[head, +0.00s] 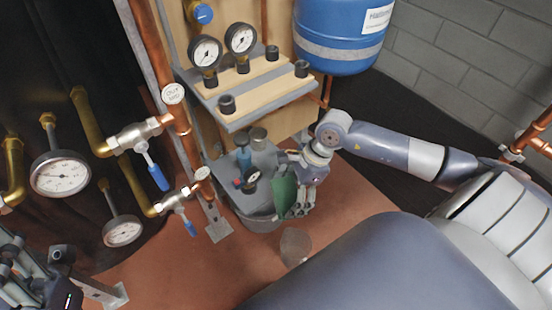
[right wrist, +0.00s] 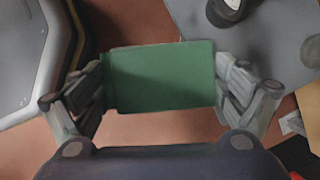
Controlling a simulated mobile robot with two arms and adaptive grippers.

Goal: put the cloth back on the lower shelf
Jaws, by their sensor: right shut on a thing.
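The green cloth (head: 285,190) hangs from my right gripper (head: 302,175), at the right front corner of the lower shelf. In the right wrist view the cloth (right wrist: 160,77) is a flat green rectangle spanning the space between the two fingers, which are shut on it. The grey lower shelf (head: 222,168) carries a blue bottle, a small gauge and dark-capped parts. Its edge also shows in the right wrist view (right wrist: 270,60). My left gripper (head: 30,275) is partly in view at the lower left; its fingertips are unclear.
The upper shelf (head: 240,118) overhangs the lower one. A grey tub (head: 258,222) stands below. A clear cup (head: 296,245) stands on the red floor. Copper pipes, valves with blue handles (head: 157,176) and gauges (head: 60,174) crowd the left. A blue tank (head: 340,30) is at the back.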

